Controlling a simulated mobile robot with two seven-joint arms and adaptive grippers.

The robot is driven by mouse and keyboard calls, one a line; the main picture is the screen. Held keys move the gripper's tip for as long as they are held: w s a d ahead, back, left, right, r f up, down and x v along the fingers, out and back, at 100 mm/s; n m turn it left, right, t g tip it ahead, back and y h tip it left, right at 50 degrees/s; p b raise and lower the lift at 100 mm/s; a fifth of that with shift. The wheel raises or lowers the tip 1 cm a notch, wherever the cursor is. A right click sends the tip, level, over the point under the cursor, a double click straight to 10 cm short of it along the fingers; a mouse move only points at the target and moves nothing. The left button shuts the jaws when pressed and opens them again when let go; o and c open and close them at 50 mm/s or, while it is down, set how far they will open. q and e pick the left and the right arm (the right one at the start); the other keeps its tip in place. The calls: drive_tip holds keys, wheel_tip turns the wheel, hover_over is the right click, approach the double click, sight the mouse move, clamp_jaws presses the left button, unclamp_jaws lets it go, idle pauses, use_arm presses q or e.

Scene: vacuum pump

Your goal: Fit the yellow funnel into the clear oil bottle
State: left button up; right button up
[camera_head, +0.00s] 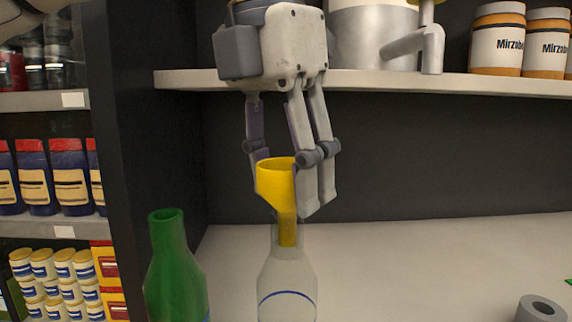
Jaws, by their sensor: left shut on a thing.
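The yellow funnel (273,180) is held upright by my left gripper (283,182), whose fingers are shut on its cup from both sides. The clear oil bottle (287,278) stands upright on the shelf below, with a blue line around it. The funnel's narrow spout shows at the bottle's neck and reaches down through it, seen through the clear wall. The funnel's rim is above the bottle mouth. My right gripper is not in view.
A green bottle (176,268) stands left of the clear bottle. An upper shelf (400,82) holds a silver pump (372,38) and labelled cans (497,42). The counter right of the clear bottle is mostly free.

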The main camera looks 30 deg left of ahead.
use_arm(q)
drive_tip(key=shift+f, duration=0.35)
drive_tip(key=o, duration=1.3)
drive_tip(key=r, duration=0.5)
drive_tip(key=s+r, duration=0.1)
drive_tip(key=r, duration=0.1)
drive_tip(key=shift+a+r, duration=0.2)
drive_tip(key=shift+a, duration=0.05)
